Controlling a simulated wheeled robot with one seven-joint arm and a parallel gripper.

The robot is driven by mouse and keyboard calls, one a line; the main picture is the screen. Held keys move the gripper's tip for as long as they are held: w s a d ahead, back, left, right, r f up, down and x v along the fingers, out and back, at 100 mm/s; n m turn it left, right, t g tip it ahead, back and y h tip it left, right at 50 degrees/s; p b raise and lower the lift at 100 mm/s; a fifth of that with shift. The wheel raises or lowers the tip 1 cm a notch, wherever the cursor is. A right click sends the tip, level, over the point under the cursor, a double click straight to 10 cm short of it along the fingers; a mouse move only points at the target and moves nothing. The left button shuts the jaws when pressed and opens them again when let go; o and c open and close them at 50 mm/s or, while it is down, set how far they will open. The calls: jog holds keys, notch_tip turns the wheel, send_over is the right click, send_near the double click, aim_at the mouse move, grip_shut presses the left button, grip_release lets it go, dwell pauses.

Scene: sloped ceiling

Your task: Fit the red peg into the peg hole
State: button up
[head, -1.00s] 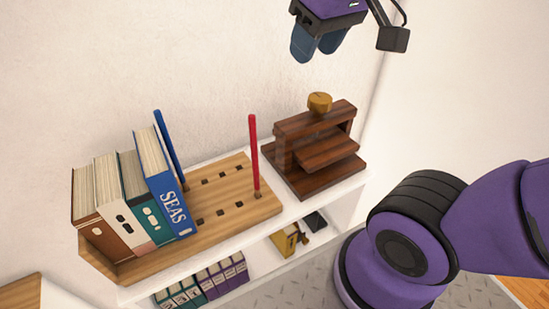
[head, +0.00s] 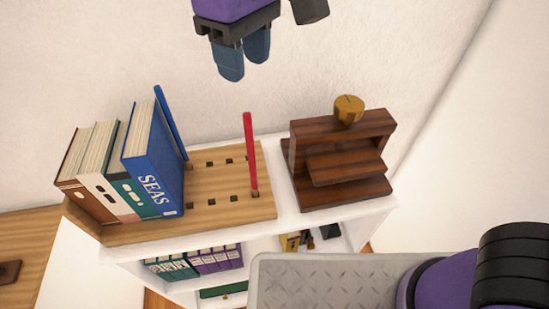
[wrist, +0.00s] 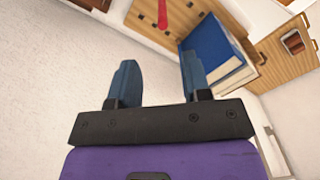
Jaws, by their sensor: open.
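The red peg (head: 251,155) stands upright in a hole near the front right of the wooden peg board (head: 228,212). Several dark empty holes in two rows show in the board. A blue peg (head: 171,122) leans behind the books at the board's left. My gripper (head: 244,72) is open and empty, well above the board and above the red peg's top. In the wrist view my gripper (wrist: 158,80) has its two blue fingers apart with nothing between them. The red peg (wrist: 162,14) shows there at the top edge, partly cut off.
Several books (head: 153,160) stand on the board's left part. A dark wooden press (head: 343,165) with a brass knob stands to the right on the white shelf (head: 283,200). Purple and teal binders (head: 213,257) sit on the lower shelf. The air above the board is free.

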aim_at(246, 113)
jog(key=f, duration=1.1)
jog(key=shift+s+a, duration=0.1)
jog(key=shift+a, duration=0.1)
grip_shut()
